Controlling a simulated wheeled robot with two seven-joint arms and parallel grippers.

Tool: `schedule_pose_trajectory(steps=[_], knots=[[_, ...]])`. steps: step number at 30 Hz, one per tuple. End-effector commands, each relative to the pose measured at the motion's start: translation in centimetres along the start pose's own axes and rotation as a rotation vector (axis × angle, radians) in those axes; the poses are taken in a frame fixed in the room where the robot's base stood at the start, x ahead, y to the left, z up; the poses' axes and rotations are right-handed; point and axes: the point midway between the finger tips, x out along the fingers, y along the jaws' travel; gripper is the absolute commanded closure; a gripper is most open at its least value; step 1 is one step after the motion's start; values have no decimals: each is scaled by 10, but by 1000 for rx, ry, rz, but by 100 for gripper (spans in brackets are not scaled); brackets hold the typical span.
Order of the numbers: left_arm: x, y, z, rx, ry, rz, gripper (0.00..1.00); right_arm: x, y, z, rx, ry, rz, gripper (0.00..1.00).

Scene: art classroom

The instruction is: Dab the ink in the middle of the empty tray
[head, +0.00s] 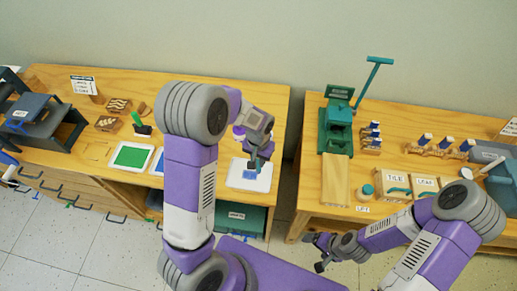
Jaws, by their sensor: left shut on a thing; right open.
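A white tray (236,183) lies near the right end of the left table. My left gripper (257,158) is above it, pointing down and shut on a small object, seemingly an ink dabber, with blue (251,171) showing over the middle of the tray. My arm and gripper hide most of the object, and I cannot tell whether it touches the tray or whether the blue is partly ink. My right gripper (318,250) is open and empty, low in front of the right table. A green tray (132,157) and a blue tray (158,165) lie farther left.
A green dabber (141,126) stands behind the green tray. Carved wooden blocks (115,107) lie at the back left. A dark rack (45,118) fills the left end. The right table holds a green press (336,125) and boxes (396,187). A gap separates the tables.

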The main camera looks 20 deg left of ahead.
Motion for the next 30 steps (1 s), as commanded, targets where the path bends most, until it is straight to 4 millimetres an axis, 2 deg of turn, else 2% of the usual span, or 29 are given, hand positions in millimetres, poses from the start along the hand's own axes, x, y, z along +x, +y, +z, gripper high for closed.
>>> schedule_pose_trajectory(steps=[1, 13, 30], knots=[[-8, 0, 0, 1, 1, 0, 100, -6, -2, 0, 0, 0, 0, 14], [-42, 2, -1, 5, 1, 0, 100, -30, -11, 1, 0, 0, 0, 14], [-43, 2, -1, 5, 1, 0, 100, -30, -11, 1, 0, 0, 0, 14]])
